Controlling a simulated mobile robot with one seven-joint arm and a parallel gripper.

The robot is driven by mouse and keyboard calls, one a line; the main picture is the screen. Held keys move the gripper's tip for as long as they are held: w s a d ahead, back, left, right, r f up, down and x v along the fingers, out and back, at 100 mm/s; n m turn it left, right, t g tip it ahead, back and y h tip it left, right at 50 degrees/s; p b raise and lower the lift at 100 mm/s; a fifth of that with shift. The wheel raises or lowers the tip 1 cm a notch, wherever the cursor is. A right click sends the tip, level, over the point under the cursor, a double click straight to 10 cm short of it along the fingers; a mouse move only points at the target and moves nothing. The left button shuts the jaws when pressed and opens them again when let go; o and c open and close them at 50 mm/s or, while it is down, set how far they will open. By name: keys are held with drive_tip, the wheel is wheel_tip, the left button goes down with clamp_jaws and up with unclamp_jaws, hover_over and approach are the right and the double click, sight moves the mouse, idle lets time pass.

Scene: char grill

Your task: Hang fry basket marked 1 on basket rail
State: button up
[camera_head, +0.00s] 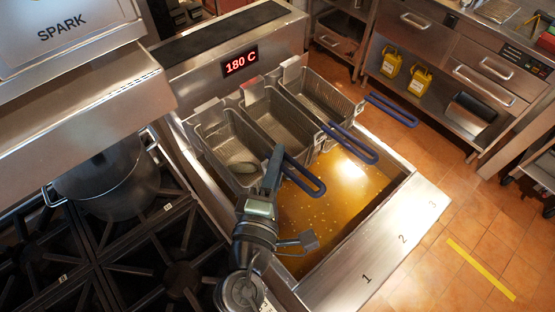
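Three wire fry baskets sit side by side at the back of the fryer: a left one (222,140), a middle one (270,115) and a right one (322,95). I cannot read a number on any basket. The figure 1 (366,279) is on the fryer's front ledge, nearest the left side. Metal plates stand at the baskets' back ends; the rail itself is not clear. Blue handles (305,178) extend forward over the oil. My gripper (294,195) is in front of the left and middle baskets, fingers spread. It hides part of the left basket's front, and no grasp shows.
Golden oil (345,190) fills the open vat. A stove with a large pot (115,180) is at left, under a metal hood edge (90,110). The display panel (240,62) rises behind the baskets.

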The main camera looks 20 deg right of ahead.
drive_tip(key=o, duration=0.4)
drive_tip(key=shift+c, duration=0.2)
drive_tip(key=shift+s+f, duration=0.1)
drive_tip(key=shift+f, duration=0.05)
drive_tip(key=b+v, duration=0.5)
drive_tip(key=v, duration=0.8)
